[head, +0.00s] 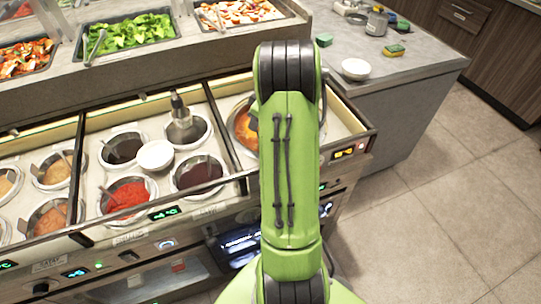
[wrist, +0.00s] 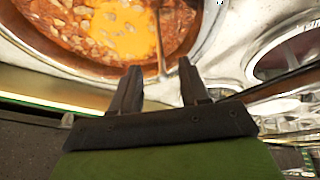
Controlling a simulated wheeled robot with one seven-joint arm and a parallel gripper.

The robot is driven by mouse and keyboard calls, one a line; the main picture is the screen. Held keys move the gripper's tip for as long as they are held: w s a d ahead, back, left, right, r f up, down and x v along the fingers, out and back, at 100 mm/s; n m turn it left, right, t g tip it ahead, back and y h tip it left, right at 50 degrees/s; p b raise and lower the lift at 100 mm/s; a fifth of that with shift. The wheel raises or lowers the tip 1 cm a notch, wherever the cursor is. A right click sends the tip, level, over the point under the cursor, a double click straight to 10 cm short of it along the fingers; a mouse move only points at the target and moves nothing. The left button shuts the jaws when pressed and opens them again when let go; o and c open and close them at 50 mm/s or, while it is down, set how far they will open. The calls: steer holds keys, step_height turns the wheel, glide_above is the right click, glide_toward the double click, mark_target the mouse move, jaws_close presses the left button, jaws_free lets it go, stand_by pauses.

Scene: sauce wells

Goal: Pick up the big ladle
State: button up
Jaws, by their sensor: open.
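A large round pot (wrist: 60,57) of chunky orange-red stew fills the top of the wrist view. A thin brown handle, apparently the big ladle's (wrist: 160,45), runs down over the stew to the rim; its bowl cannot be made out. My gripper (wrist: 160,70) is open, its two dark fingers pointing at the rim, one on each side of the handle's lower end. I see no grip on it. In the head view the pot (head: 243,128) is partly hidden behind my green arm, which also hides the gripper and the ladle.
Left of my arm are wells with red sauce (head: 127,195), dark sauces (head: 198,174) and a white bowl (head: 155,155). A neighbouring metal well (wrist: 285,52) lies right in the wrist view. Salad trays (head: 130,32) stand behind. The floor (head: 450,200) at right is clear.

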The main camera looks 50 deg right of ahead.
steer(key=x, duration=0.3)
steer(key=shift+a+f, duration=0.1)
steer(key=shift+f, duration=0.2)
steer(key=shift+r, duration=0.1)
steer(key=shift+c, duration=0.7)
jaws_close()
step_height(320, 180, up, 10)
steer(key=shift+p, duration=1.2)
